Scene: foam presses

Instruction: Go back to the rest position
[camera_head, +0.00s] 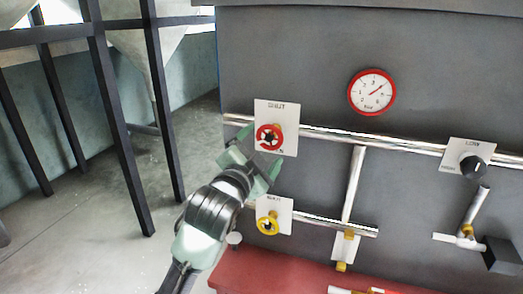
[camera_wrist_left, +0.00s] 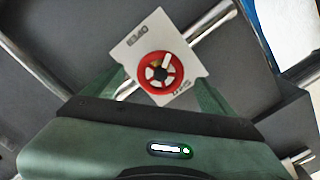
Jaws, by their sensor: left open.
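My left gripper (camera_head: 262,157) is open and empty, in front of the dark press panel. Its green fingers point at a red valve wheel (camera_head: 268,136) on a white plate (camera_head: 284,112). In the left wrist view the red wheel (camera_wrist_left: 160,73) lies straight ahead, between and beyond the two spread fingers. I cannot tell exactly how far the fingertips are from the wheel. My right gripper is not in view.
A yellow valve (camera_head: 268,225) sits below, close to my left arm. A gauge (camera_head: 371,92), a black knob (camera_head: 472,166) and metal pipes (camera_head: 352,186) are on the panel. A red base (camera_head: 270,272) juts out below. Dark frame posts (camera_head: 112,118) stand left; floor (camera_head: 95,222) between is clear.

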